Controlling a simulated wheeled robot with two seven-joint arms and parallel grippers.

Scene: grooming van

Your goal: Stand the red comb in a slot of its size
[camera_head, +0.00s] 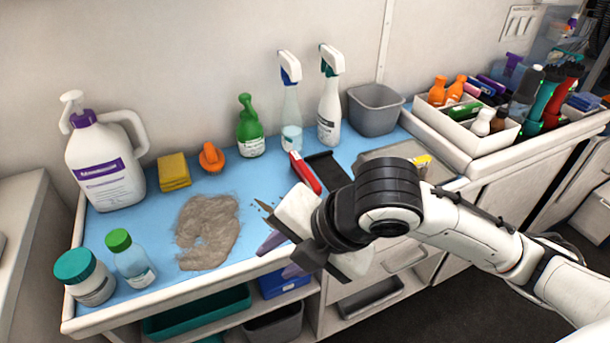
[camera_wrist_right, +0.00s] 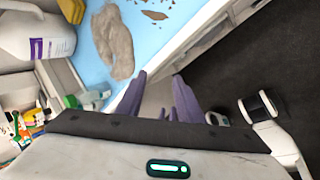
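A red, long, narrow piece (camera_head: 305,172) that looks like the red comb lies on the blue mat, beside a flat black piece (camera_head: 328,171). My right arm partly covers that area, and I cannot make out teeth or a comb slot. My right gripper (camera_head: 282,256) is over the table's front edge, to the lower left of the red piece. In the right wrist view its purple fingers (camera_wrist_right: 160,77) are apart with nothing between them. The red piece is not clear in the wrist view.
Grey fur (camera_head: 207,230) lies on the blue mat (camera_head: 180,275). A white jug (camera_head: 105,165), a teal-lidded jar (camera_head: 85,277), several bottles and a grey bin (camera_head: 375,108) stand around it. A white divided organizer (camera_head: 468,125) is at right. Open shelves lie below.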

